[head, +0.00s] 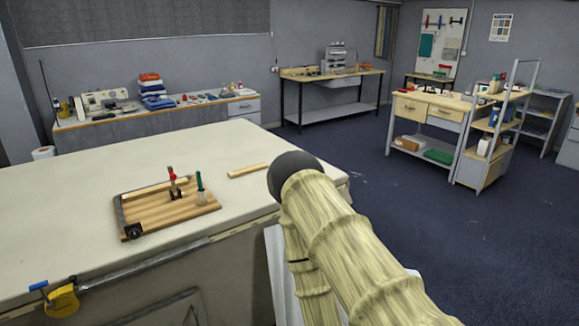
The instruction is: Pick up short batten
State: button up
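A short light wooden batten (248,170) lies flat on the pale cloth-topped table (100,240), right of a slatted wooden board (160,216) and apart from it. Another light wooden strip (155,189) lies along the board's back edge. A red-topped clamp (173,181) and a green-handled tool (201,188) stand upright at the board. My arm, in a pale ribbed cover, rises from the lower right, with a dark rounded part at its upper end, just right of the batten. My gripper's fingers cannot be seen.
A blue-handled yellow clamp (62,300) hangs at the table's front left edge. The tabletop around the batten is clear. Behind stand a side bench with a sewing machine (104,103), a black-legged workbench (330,77) and a drawer unit (428,112). Dark blue floor lies between.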

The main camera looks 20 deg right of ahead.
aim_at(248, 169)
jog(key=z, duration=0.5)
jog(key=i, duration=1.4)
jog(key=u, duration=0.5)
